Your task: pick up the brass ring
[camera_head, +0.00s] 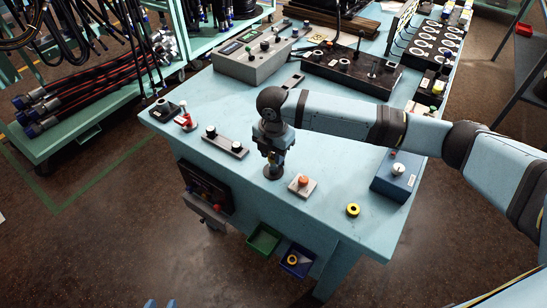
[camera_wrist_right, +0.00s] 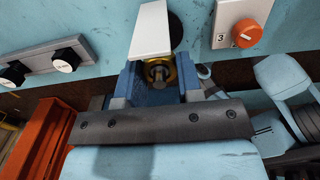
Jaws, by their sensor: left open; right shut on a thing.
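My right gripper (camera_head: 277,158) is at the table's front, just above a round dark disc (camera_head: 273,173). In the right wrist view it is shut on a gold-coloured ring-shaped part, the brass ring (camera_wrist_right: 170,70), with a grey metal stub in its middle. The fingers hide much of it, and I cannot tell whether it touches the disc. Two blue tips of my left gripper (camera_head: 161,303) show at the bottom edge of the head view, apart and empty, away from the table.
A yellow ring (camera_head: 353,210) lies near the front right. Green (camera_head: 264,241) and blue (camera_head: 285,266) bins hang below the edge. Control boxes fill the back.

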